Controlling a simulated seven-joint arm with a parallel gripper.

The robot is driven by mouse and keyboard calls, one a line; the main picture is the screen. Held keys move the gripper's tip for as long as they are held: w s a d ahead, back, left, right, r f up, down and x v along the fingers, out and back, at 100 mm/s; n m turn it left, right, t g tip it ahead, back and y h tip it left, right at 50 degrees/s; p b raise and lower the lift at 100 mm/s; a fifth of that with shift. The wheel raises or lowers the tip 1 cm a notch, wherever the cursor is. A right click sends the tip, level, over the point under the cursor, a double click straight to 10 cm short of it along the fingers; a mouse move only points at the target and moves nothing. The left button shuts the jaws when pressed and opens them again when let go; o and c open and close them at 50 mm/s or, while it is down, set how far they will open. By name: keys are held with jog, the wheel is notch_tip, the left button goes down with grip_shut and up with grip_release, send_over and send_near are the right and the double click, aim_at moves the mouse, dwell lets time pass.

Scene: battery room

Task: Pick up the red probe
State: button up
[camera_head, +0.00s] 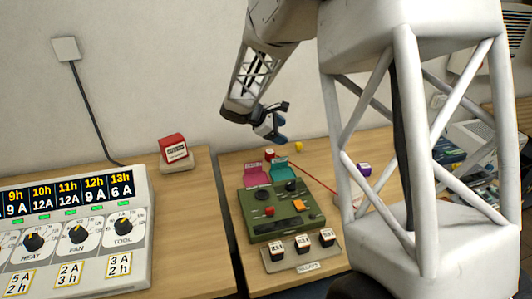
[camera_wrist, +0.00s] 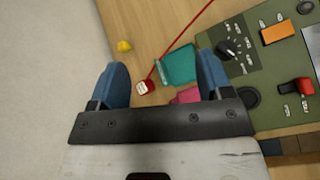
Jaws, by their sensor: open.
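A small red block with a white label (camera_wrist: 144,88), apparently the red probe, lies on the wooden table between my fingers in the wrist view, nearer the left one. A red cable (camera_wrist: 190,38) runs from beside it to the upper right. It shows in the head view (camera_head: 270,154) behind the pink and teal pieces. My gripper (camera_wrist: 163,62) is open with two blue fingers and nothing between them. In the head view, my gripper (camera_head: 275,127) hangs above the table's back edge, above the red block. I cannot tell the exact height.
A green control panel (camera_head: 261,224) stands in front, with a teal piece (camera_wrist: 178,66) and a pink piece (camera_head: 256,175) at its back edge. A yellow object (camera_wrist: 124,46) and a purple one (camera_head: 364,169) stand nearby. The wall (camera_head: 200,60) is close behind.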

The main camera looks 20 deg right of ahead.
aim_at(267, 152)
jog(key=w+f+n+t+h, duration=0.2)
jog(key=w+f+n, duration=0.4)
jog(key=w+f, duration=0.7)
jog(key=w+h, duration=0.1)
jog(key=w, duration=0.1)
jog(key=shift+w+a+n, duration=0.2)
jog(key=shift+w+n, duration=0.1)
jog(key=shift+w, duration=0.1)
jog(key=shift+f, duration=0.15)
jog(key=shift+f, duration=1.65)
jog(key=shift+f, duration=0.6)
notch_tip(267, 152, down, 2)
jog(key=shift+f, duration=0.1)
jog(key=shift+x, duration=0.9)
jog(key=shift+w+d+f, duration=0.1)
jog(key=shift+d+f, duration=0.2)
jog(key=shift+d, duration=0.25)
